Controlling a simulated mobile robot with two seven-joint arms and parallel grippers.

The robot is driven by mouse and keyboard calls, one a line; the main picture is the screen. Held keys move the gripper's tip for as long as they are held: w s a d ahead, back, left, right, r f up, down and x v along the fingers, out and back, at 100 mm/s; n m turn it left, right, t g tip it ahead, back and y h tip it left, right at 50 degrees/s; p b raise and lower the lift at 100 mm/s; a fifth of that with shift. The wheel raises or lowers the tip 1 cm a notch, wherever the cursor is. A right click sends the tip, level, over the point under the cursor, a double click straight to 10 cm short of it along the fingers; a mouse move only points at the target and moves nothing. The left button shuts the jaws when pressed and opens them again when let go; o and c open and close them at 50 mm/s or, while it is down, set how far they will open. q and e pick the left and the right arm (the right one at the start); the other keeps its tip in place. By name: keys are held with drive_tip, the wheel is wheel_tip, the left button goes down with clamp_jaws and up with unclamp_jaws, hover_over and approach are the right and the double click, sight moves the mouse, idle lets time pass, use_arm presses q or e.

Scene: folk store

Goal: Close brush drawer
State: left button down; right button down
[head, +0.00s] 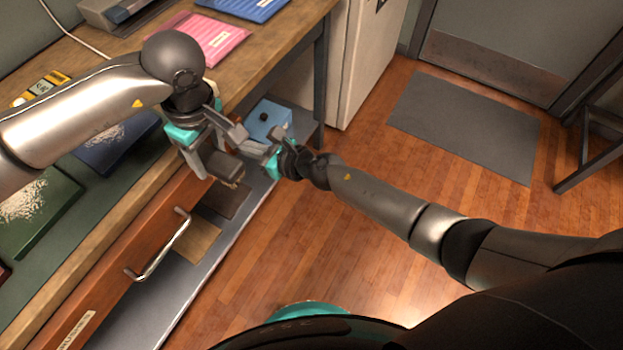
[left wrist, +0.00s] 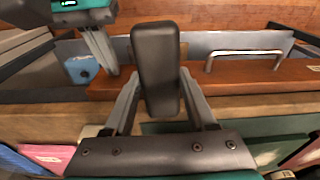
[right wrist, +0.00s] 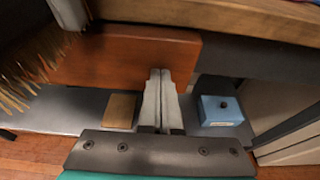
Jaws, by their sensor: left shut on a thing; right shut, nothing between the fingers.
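The brush drawer (head: 150,262) is a reddish-brown front with a metal bar handle (head: 158,245), under the workbench edge. No drawer interior shows; I cannot tell whether it sits fully flush. My left gripper (head: 213,160) is shut on a dark brush (left wrist: 155,65), above the drawer's far end. The brush's bristles (right wrist: 35,62) show at the left of the right wrist view. My right gripper (head: 243,138) is shut and empty, its fingertips at the far end of the drawer front (right wrist: 125,52). They look close to or against the wood; contact is unclear.
A grey lower shelf (head: 150,305) holds flat brown pieces (head: 192,240) and a blue box (head: 268,120). The bench top carries a green tray (head: 50,215), a dark blue tray (head: 110,150) and a pink packet (head: 210,40). The wooden floor is clear beside the bench.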

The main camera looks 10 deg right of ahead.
use_arm(q)
drive_tip(key=shift+f+b, duration=0.6)
drive_tip(key=shift+f, duration=0.1)
use_arm(e)
drive_tip(key=w+a, duration=0.3)
drive_tip(key=a, duration=0.1)
drive_tip(key=shift+w, duration=0.2)
use_arm(q)
drive_tip(key=shift+s+d, duration=0.2)
use_arm(e)
drive_tip(key=shift+r, duration=0.1)
drive_tip(key=shift+a+r, duration=0.1)
drive_tip(key=shift+w, duration=0.1)
